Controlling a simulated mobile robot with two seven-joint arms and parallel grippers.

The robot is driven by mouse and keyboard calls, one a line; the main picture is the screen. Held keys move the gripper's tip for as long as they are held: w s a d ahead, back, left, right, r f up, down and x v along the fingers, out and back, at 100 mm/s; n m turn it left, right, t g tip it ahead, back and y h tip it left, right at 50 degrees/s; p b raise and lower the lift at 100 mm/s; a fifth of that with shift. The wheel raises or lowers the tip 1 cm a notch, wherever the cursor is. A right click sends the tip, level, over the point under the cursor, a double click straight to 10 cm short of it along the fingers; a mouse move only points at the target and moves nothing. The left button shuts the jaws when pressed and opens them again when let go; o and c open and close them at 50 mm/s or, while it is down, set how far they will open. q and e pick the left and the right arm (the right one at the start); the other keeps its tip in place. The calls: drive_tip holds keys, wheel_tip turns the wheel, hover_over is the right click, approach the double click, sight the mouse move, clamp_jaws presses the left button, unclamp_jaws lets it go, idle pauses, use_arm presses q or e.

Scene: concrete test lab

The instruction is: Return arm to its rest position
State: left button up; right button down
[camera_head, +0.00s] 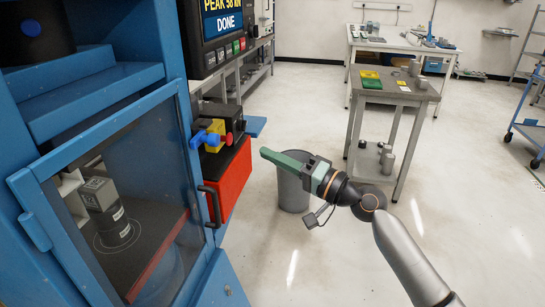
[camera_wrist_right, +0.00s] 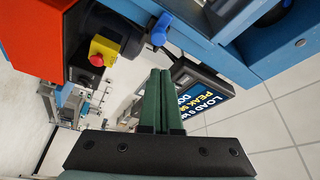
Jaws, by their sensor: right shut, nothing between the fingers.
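My right arm (camera_head: 402,255) comes in from the lower right, bent at the wrist and held out to the left. Its right gripper (camera_head: 263,152) has green fingers that lie together with nothing between them, in front of the blue test machine (camera_head: 105,110). In the right wrist view the two green fingers (camera_wrist_right: 160,72) are pressed side by side and empty. The gripper is apart from the machine's red panel (camera_head: 232,182). My left gripper is not in view.
A grey bin (camera_head: 293,190) stands on the floor below the gripper. The machine's display (camera_head: 222,22) reads DONE. A yellow switch box (camera_wrist_right: 103,50) with a red button is on the machine.

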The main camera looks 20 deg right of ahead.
drive_tip(key=s+a+f+n+g+h+p, duration=0.1)
drive_tip(key=s+f+h+p, duration=0.2)
drive_tip(key=f, duration=0.7)
drive_tip(key=s+a+f+n+g+h+p, duration=0.1)
drive_tip(key=s+f+h+p, duration=0.2)
drive_tip(key=f, duration=0.6)
drive_tip(key=s+f+n+g+h+p, duration=0.1)
drive_tip(key=s+f+n, duration=0.1)
drive_tip(key=s+f, duration=0.2)
drive_tip(key=s+a+f+n+g+h+p, duration=0.1)
drive_tip(key=s+f, duration=0.3)
drive_tip(key=s, duration=0.6)
drive_tip(key=s+f+n+g+h+p, duration=0.1)
drive_tip(key=s+f+n+g, duration=0.1)
drive_tip(key=s+f, duration=0.3)
drive_tip(key=s, duration=0.3)
drive_tip(key=shift+a+n+h, duration=0.2)
drive_tip(key=shift+n+h, duration=0.1)
drive_tip(key=shift+n, duration=0.1)
